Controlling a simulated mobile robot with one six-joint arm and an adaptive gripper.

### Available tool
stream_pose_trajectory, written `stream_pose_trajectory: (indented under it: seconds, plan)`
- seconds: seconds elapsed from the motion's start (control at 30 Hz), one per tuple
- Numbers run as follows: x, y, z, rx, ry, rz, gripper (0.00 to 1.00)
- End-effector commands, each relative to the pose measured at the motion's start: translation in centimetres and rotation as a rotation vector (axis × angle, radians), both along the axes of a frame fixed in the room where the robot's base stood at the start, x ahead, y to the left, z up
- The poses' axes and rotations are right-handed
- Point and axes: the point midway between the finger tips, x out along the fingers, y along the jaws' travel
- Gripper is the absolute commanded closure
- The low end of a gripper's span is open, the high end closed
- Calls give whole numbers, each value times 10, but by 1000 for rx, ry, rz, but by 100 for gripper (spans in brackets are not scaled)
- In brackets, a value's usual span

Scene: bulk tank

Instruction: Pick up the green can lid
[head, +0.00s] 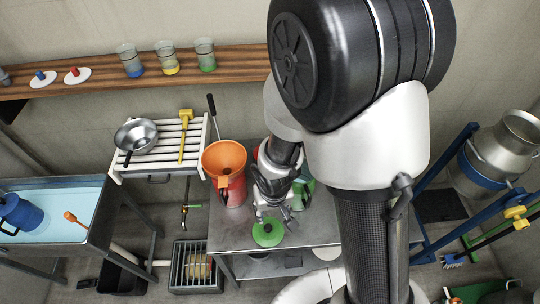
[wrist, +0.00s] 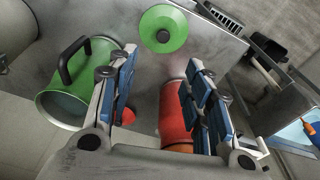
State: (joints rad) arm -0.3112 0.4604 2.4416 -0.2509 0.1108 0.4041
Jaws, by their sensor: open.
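The green can lid (head: 268,234) is a round disc with a small knob. It lies on the metal table near its front edge in the head view, and at the top middle of the wrist view (wrist: 172,22). My gripper (head: 274,209) is open and empty, just behind the lid in the head picture. In the wrist view its fingers (wrist: 160,62) are spread apart, with the lid beyond their tips and apart from them. The green can (head: 308,187), partly hidden by my arm, stands behind; the wrist view shows it open with a black handle (wrist: 95,78).
A red can (head: 234,190) with an orange funnel (head: 224,157) stands left of my gripper. A water basin (head: 50,215) is at the left. Bare table (head: 318,225) shows right of the lid.

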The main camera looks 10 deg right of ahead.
Motion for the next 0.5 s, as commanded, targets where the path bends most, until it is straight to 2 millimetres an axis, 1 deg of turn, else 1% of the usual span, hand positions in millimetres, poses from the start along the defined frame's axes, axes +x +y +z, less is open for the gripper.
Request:
stream_pose_trajectory:
  seconds: [0.03, 0.17, 0.27, 0.5]
  plan:
    - [-3, 3, -5, 1, 11, 5, 54]
    - [-4, 6, -18, 4, 16, 9, 54]
    - [-2, 6, -34, 4, 16, 9, 54]
    - [3, 7, -79, 4, 17, 9, 54]
